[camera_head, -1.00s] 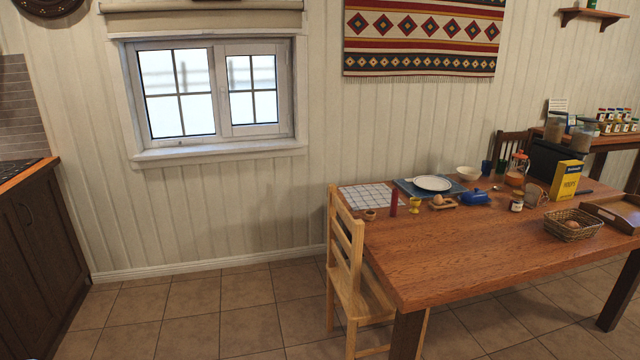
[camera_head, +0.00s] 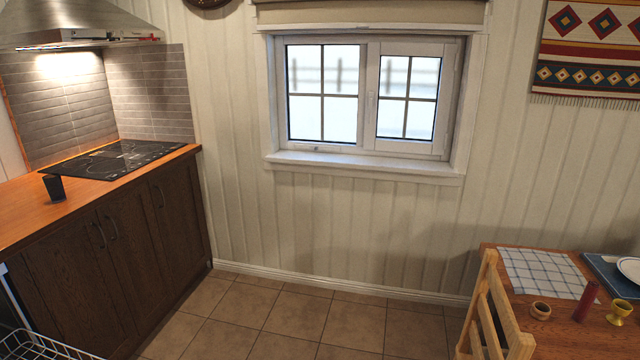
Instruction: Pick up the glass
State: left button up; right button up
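A small dark cup-shaped vessel (camera_head: 54,188), which looks like the glass, stands upright on the wooden counter at the left, in front of the black cooktop. Neither of my grippers shows in the head view, so nothing can be seen of what they hold.
The counter (camera_head: 22,212) runs along the left above dark cabinets (camera_head: 140,235), with a cooktop (camera_head: 128,158) on it. A white wire rack (camera_head: 40,346) is at the bottom left. A wooden chair (camera_head: 492,310) and table (camera_head: 510,306) stand at the lower right. The tiled floor (camera_head: 260,320) between is clear.

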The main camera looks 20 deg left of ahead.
aim_at(53, 182)
jog(key=i+u, duration=0.85)
jog(key=i+l+u, duration=0.2)
jog(key=u, duration=0.2)
jog(key=i+l+u, duration=0.4)
jog(key=k+j, duration=0.05)
